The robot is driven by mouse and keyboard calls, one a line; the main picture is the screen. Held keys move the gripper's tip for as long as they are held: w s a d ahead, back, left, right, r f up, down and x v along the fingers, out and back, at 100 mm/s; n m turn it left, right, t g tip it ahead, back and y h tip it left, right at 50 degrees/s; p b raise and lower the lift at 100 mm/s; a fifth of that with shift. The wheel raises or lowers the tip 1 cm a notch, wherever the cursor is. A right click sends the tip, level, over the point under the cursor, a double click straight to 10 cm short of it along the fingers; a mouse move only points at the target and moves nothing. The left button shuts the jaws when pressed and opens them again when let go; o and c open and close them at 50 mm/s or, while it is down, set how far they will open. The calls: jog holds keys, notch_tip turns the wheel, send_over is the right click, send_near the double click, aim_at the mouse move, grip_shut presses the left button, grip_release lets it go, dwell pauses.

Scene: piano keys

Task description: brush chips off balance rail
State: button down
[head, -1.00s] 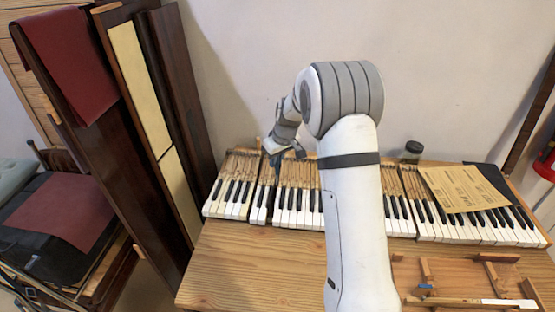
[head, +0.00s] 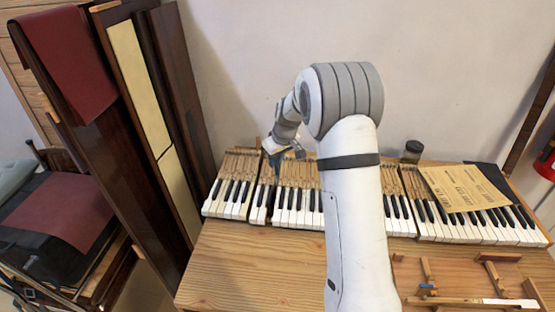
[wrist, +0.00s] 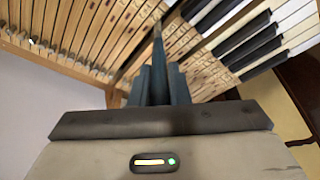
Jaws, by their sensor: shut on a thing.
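The piano keys (head: 300,205) lie in a long row on the wooden table, with bare wooden key levers (head: 298,172) behind the white and black fronts. My gripper (head: 276,160) is over the levers at the left part of the row, beside a narrow dark gap. In the wrist view its dark fingers (wrist: 158,82) are shut on a thin dark stick-like thing (wrist: 157,50), perhaps a brush, that points at the levers. I cannot tell whether its tip touches them. I cannot make out the balance rail or any chips.
A yellowed paper sheet (head: 465,188) lies on the right keys, and a small dark jar (head: 412,151) stands behind. Loose wooden parts (head: 488,258) lie at the front right. Tall dark panels (head: 170,100) lean at the left. The table front (head: 255,265) is clear at left.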

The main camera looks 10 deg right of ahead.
jog(key=shift+f, duration=0.3)
jog(key=shift+s+b, duration=0.1)
jog(key=shift+b, duration=0.25)
jog(key=shift+s+a, duration=0.15)
jog(key=shift+s, duration=0.15)
jog(key=shift+w, duration=0.45)
jog(key=shift+s+b, duration=0.4)
jog(key=shift+b, duration=0.15)
jog(key=shift+w, duration=0.3)
jog(key=shift+s, duration=0.15)
jog(key=shift+b, duration=0.4)
